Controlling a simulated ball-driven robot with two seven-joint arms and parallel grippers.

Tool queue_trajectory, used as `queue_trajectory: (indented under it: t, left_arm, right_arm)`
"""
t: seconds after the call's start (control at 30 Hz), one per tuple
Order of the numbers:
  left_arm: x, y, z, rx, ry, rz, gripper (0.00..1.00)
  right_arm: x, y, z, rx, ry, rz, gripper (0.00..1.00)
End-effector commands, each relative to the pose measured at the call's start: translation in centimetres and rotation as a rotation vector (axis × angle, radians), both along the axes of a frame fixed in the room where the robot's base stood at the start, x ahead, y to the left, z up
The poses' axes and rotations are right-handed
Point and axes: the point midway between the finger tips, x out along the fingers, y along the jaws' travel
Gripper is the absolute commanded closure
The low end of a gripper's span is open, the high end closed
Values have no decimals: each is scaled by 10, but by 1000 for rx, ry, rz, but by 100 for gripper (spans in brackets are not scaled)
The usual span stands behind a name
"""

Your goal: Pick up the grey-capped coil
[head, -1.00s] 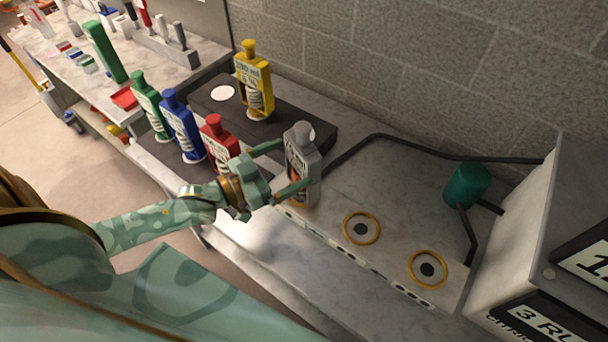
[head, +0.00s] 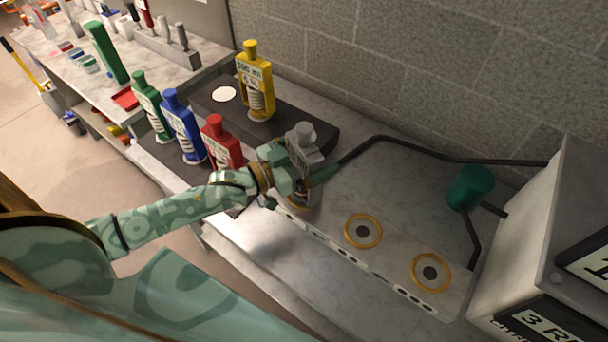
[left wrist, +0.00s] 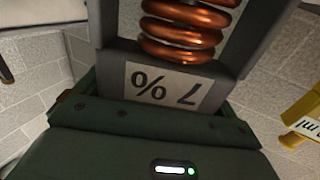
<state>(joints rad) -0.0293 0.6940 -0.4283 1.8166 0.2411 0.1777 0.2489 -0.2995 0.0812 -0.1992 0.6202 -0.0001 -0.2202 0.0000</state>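The grey-capped coil (head: 303,143) stands at the left end of the pale slab with gold rings, its lower part hidden behind my left gripper. My left gripper (head: 308,174) is up against it, with a finger showing on its right side. In the left wrist view the coil's grey frame (left wrist: 118,62), copper winding (left wrist: 185,28) and an upside-down "7 %" label (left wrist: 170,88) fill the space right before the dark green palm. Whether the fingers press on the frame cannot be made out. My right gripper is not in view.
Red (head: 221,142), blue (head: 182,126) and green (head: 150,106) coils stand to the left, and a yellow one (head: 256,82) behind on a dark stand. Two empty gold rings lie right of the grey coil. A teal cylinder (head: 470,187) and black pipe (head: 440,151) stand farther right.

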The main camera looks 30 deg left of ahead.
Motion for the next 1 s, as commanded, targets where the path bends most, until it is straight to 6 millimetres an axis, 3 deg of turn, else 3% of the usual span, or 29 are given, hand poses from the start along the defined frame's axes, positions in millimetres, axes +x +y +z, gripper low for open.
queue_trajectory:
  t: [0.37,0.6,0.9,1.0]
  left_arm:
    - [0,0,5,-1,-4,0,74]
    - [0,0,38,-1,-8,1,74]
    - [-52,-11,99,-3,-5,0,74]
    - [-76,-16,106,-4,0,1,74]
  right_arm:
    - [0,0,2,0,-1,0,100]
    - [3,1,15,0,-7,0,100]
    - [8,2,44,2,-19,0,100]
    - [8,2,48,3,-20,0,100]
